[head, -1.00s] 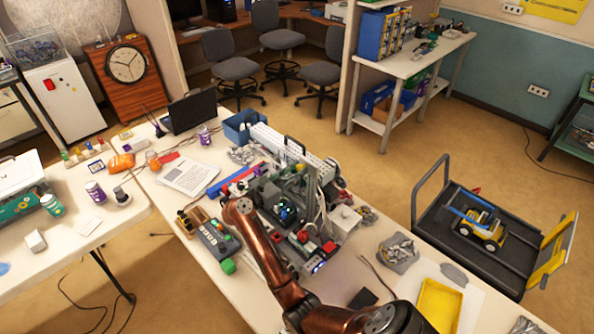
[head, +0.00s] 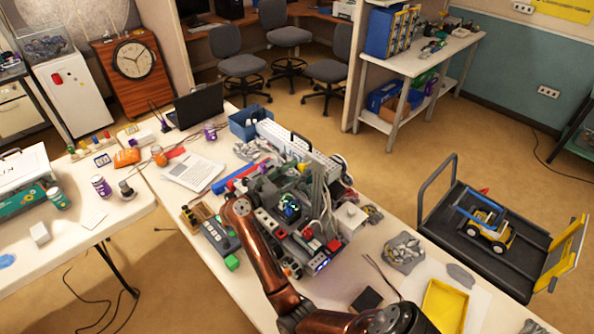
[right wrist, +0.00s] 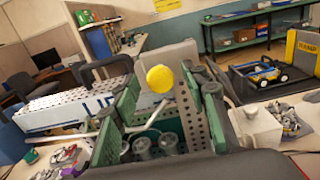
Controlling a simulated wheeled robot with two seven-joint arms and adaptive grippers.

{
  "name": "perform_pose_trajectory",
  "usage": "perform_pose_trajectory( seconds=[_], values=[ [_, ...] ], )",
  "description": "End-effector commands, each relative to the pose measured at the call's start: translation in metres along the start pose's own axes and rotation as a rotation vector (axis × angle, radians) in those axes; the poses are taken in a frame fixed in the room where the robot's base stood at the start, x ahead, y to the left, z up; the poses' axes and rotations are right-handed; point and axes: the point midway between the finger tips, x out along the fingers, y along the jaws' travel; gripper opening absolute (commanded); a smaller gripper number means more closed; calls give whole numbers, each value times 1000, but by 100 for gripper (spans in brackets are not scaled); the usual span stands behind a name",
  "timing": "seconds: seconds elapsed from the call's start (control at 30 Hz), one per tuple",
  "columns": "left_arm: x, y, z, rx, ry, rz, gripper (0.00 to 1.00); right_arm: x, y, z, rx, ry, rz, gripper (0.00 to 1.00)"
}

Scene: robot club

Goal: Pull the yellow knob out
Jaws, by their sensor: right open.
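The yellow knob (right wrist: 160,78) is a round disc near the middle of the right wrist view. I cannot make the knob out in the head view. My right gripper (head: 285,190) is at the machine (head: 325,235) on the table, at the end of the copper arm. It is open, and the knob appears between its fingers in the wrist view; I cannot tell whether they touch it. My left gripper is not in view.
The table (head: 195,270) is crowded around the machine. A control box with a green button (head: 232,262) lies left of it. A blue bin (head: 249,122) stands behind. A cart (head: 470,235) is beyond.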

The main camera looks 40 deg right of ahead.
Motion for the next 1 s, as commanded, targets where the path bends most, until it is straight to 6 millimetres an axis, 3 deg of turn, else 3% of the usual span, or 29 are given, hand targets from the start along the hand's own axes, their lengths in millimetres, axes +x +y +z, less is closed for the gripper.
perform_pose_trajectory(
  seconds=[0.17,0.4,0.6,1.0],
  values=[
    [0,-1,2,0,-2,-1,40,-9,1,-1,0,2,2,41],
    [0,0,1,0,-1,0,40,-48,1,-1,0,4,3,41],
    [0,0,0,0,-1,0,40,-70,1,-1,-1,3,2,41],
    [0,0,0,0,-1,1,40,-75,1,-1,0,1,1,41]
  ],
)
